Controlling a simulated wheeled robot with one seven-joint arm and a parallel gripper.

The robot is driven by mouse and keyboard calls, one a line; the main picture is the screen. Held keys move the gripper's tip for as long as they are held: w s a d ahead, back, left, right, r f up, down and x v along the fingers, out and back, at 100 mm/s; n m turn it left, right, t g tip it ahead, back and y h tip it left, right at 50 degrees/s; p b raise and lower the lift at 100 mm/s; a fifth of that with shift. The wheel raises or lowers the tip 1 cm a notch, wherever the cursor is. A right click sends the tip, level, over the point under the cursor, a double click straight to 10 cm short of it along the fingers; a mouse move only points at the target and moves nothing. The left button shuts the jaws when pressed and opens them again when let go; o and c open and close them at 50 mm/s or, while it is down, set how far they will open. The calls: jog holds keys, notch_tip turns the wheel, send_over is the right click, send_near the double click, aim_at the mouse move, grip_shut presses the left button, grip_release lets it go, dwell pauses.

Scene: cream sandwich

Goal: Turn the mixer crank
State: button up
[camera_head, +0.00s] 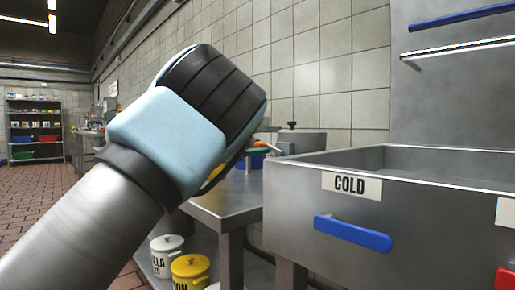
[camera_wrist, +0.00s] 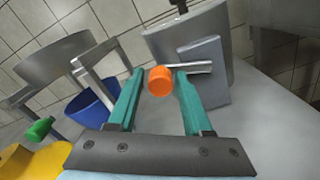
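The crank's orange knob (camera_wrist: 160,81) sits at the end of a metal rod (camera_wrist: 194,68) that runs right to a grey metal box (camera_wrist: 206,85), seemingly the mixer, in the wrist view. My gripper (camera_wrist: 160,73) has two teal fingers, spread apart, with the knob between their tips. A narrow gap shows on each side of the knob; whether a finger touches it is unclear. In the head view the orange knob (camera_head: 260,143) and the grey box (camera_head: 303,143) show small behind my arm, which hides much of the gripper.
A blue bin (camera_wrist: 90,112), a green-knobbed item (camera_wrist: 39,129) and a yellow item (camera_wrist: 38,163) stand left in the wrist view. A steel sink marked COLD (camera_head: 345,215) stands right in the head view. White and yellow canisters (camera_head: 190,272) sit below the steel table (camera_head: 225,200).

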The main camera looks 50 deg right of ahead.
jog(key=shift+o, duration=0.9)
jog(key=a, duration=1)
jog(key=shift+w+a+p, duration=0.3)
jog(key=shift+a+p, duration=0.1)
jog(key=shift+p, duration=0.05)
